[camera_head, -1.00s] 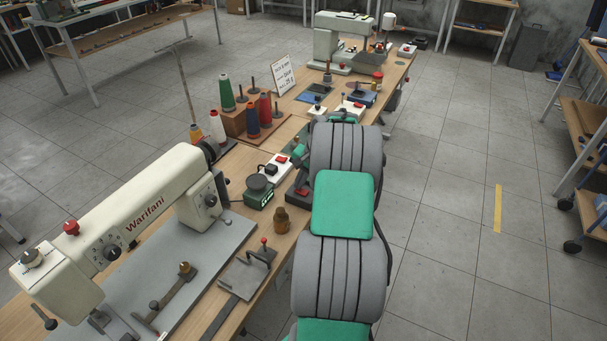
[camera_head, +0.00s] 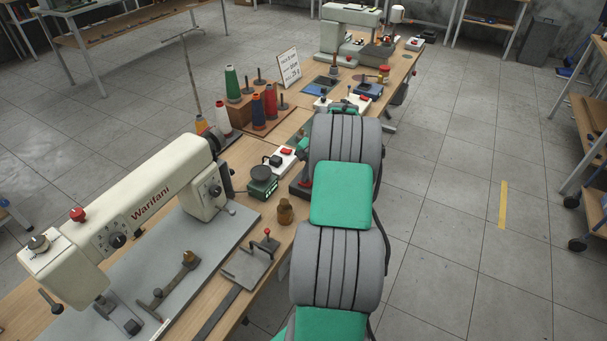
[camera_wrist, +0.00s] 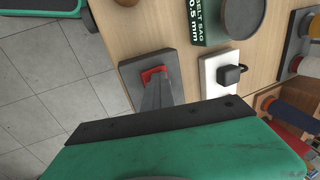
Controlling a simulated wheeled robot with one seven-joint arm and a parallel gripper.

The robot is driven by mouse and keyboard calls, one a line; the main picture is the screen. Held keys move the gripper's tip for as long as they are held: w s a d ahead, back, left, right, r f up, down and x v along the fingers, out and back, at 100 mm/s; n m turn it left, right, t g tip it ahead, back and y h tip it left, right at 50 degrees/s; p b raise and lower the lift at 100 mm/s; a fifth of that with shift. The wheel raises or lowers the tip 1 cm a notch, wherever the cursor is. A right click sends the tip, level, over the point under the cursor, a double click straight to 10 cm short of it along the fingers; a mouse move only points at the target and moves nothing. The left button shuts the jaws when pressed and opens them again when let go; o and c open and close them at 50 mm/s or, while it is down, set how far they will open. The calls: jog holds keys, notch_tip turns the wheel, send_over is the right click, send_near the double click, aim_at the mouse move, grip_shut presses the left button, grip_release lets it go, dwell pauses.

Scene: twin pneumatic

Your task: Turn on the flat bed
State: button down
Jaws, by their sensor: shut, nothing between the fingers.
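The flat-bed sewing machine (camera_head: 150,205), cream and marked "Warifani", stands on the near left of the long bench with a grey bed plate. A red switch (camera_wrist: 153,73) on a dark grey block (camera_wrist: 130,76) lies near the bench edge in the wrist view. The head view shows a red switch on a dark block (camera_head: 302,187) beside my arm. My gripper (camera_wrist: 155,80) is shut and empty, its grey fingers pointing at the red switch and partly covering it. I cannot tell whether they touch. My arm hides the gripper in the head view.
A white box (camera_wrist: 222,75) with a black plug sits right of the switch block. A green-black belt gauge (camera_head: 262,182) and a brown bottle (camera_head: 285,211) stand close by. Thread spools (camera_head: 264,105) stand farther back.

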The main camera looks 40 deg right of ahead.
jog(key=shift+s, duration=0.25)
jog(key=shift+r, duration=0.15)
notch_tip(320, 180, up, 14)
jog(key=p, duration=0.2)
jog(key=shift+s+d, duration=0.1)
dwell(0.4)
